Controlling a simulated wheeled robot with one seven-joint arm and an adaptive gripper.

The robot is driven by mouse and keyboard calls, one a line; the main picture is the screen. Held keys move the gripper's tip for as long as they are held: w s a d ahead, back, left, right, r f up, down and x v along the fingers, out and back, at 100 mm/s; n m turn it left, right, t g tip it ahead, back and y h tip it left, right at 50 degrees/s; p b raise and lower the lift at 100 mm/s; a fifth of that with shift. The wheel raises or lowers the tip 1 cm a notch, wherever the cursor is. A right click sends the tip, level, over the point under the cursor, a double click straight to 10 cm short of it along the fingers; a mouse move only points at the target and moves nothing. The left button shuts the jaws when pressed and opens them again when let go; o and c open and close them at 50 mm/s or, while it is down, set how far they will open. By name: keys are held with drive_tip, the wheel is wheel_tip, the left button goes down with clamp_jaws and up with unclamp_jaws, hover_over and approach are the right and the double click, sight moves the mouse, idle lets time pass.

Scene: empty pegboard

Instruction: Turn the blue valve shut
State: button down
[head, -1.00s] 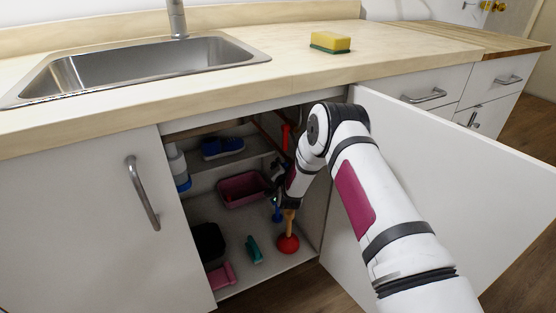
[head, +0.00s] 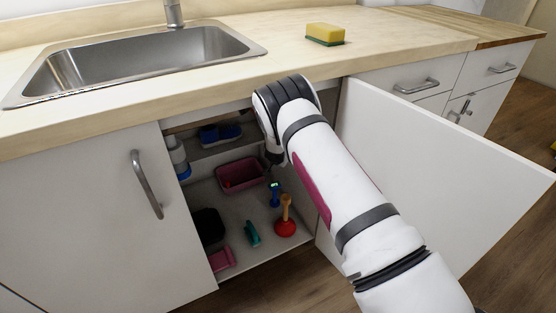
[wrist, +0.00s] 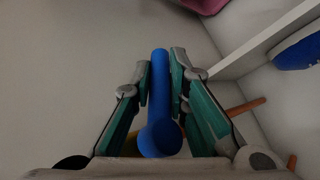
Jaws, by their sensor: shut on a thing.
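In the wrist view, the blue valve (wrist: 159,95) shows as a long blue handle with a rounded near end. It lies between the two fingers of my gripper (wrist: 160,75). The fingers are shut on it, one on each side. In the head view, my arm hides both the gripper and the valve, inside the right part of the open cabinet under the sink.
A copper-coloured pipe (wrist: 246,107) runs right of the fingers. On the cabinet floor stand a plunger (head: 285,226), a pink bin (head: 240,175), a small blue item (head: 274,194) and a teal brush-like item (head: 253,233). The open cabinet door (head: 430,175) stands right of my arm.

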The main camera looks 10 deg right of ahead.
drive_tip(key=shift+s+d+g, duration=0.1)
drive_tip(key=shift+d+g, duration=0.15)
drive_tip(key=shift+g, duration=0.05)
idle(0.4)
drive_tip(key=c, duration=1.6)
unclamp_jaws()
drive_tip(key=shift+f, duration=0.1)
drive_tip(key=shift+o, duration=0.2)
drive_tip(key=shift+a, duration=0.1)
drive_tip(key=shift+s+r, duration=0.1)
drive_tip(key=shift+r, duration=0.15)
drive_tip(key=s+a, duration=0.3)
drive_tip(key=s, duration=0.9)
drive_tip(key=shift+a+r, duration=0.2)
drive_tip(key=shift+r, duration=0.05)
